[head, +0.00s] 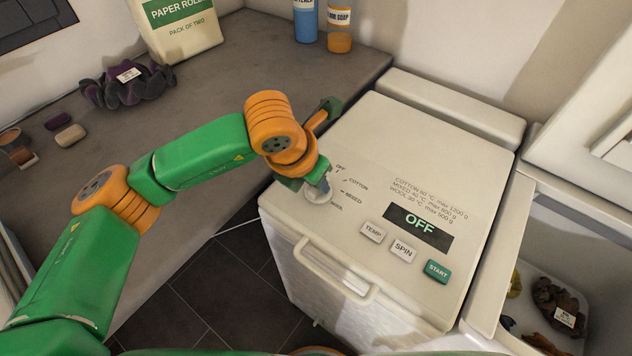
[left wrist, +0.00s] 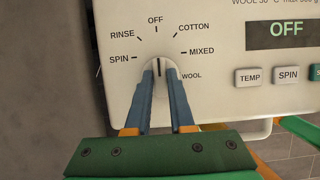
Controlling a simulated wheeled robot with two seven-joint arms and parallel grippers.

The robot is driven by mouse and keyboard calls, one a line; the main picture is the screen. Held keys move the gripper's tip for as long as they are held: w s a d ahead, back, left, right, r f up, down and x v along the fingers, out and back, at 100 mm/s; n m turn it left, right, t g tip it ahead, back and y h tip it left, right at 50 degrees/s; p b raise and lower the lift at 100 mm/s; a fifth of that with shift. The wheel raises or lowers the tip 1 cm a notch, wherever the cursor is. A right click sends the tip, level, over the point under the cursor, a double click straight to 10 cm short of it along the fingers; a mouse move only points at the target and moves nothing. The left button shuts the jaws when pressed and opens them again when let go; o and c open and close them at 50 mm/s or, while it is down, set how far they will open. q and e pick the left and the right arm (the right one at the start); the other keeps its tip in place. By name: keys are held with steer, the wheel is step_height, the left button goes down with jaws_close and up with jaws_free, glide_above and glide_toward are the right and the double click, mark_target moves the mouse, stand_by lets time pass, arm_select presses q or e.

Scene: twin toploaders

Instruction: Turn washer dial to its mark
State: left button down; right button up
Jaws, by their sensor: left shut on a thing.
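The washer (head: 420,130) is a white top-loader with a control panel on its sloped top. Its dial (left wrist: 159,66) is a round white knob, with a dark line on it pointing up at the OFF label (left wrist: 155,20). SPIN, RINSE, COTTON, MIXED and WOOL are printed around it. My left gripper (left wrist: 161,82) is shut on the dial, with one blue finger on each side. In the head view the left gripper (head: 318,183) covers part of the dial (head: 319,197). The washer display (head: 419,224) reads OFF. My right gripper does not show.
TEMP (head: 373,232), SPIN (head: 403,250) and green START (head: 437,271) buttons sit right of the dial. A handle (head: 335,278) sticks out in front. A second, open machine (head: 500,262) with laundry inside stands at right. A grey counter (head: 215,95) holds bottles, paper rolls and dark cloth.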

mark_target(308, 205)
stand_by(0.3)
arm_select(q)
steer(key=c, duration=0.8)
jaws_free()
steer(key=b+v, duration=0.1)
steer(key=v, duration=0.6)
